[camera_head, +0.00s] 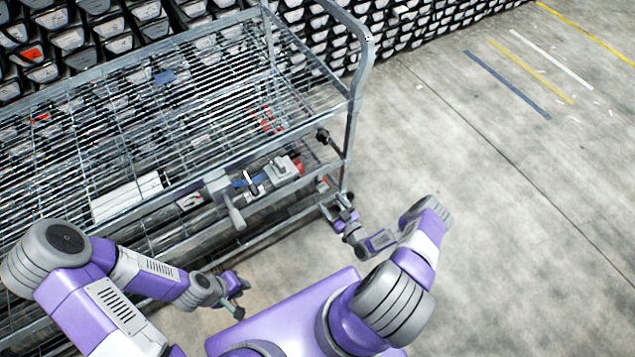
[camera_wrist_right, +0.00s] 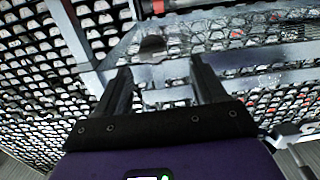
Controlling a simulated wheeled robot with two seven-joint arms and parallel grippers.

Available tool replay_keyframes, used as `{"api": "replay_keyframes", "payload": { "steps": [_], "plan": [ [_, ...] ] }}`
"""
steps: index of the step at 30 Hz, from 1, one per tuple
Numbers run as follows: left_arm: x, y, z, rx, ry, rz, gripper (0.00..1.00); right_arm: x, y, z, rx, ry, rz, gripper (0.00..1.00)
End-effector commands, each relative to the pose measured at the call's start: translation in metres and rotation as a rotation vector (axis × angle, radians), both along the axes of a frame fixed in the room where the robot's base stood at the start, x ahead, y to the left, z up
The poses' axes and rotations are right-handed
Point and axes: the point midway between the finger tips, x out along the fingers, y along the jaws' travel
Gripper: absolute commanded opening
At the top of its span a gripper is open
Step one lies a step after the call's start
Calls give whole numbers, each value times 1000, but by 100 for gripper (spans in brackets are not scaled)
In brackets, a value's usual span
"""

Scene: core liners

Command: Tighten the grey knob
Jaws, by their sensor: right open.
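In the right wrist view, a dark grey round knob (camera_wrist_right: 152,43) shows beyond and between the fingers of my right gripper (camera_wrist_right: 160,73), which is open and empty, apart from the knob. In the head view, a dark knob (camera_head: 322,135) sits on the near right end post of the wire rack; I cannot tell whether it is the same one. My right gripper (camera_head: 340,207) is near the lower end of that post. My left gripper (camera_head: 238,296) is low in front of the rack, away from the knob; its small fingers do not show clearly whether they are open.
The metal wire rack (camera_head: 215,105) fills the left, with a grey lever (camera_head: 234,213) jutting from its front. A clamp-like grey device (camera_head: 285,167) and a white box (camera_head: 127,196) sit at its lower level. Bins line the wall behind. The concrete floor (camera_head: 520,200) at right is clear.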

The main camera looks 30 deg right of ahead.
Motion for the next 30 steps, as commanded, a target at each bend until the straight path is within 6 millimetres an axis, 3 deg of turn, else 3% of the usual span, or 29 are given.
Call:
{"api": "replay_keyframes", "payload": {
  "steps": [5, 19, 30],
  "plan": [
    [0, 0, -5, 0, 1, 0, 23, -3, -9, -4, -41, -68, -23, 70],
    [0, 0, -22, 0, 1, 0, 23, 61, -4, -3, -41, -67, -21, 70],
    [0, 0, -23, 0, 0, 0, 23, 66, -4, -3, -40, -64, -21, 67]
  ]
}}
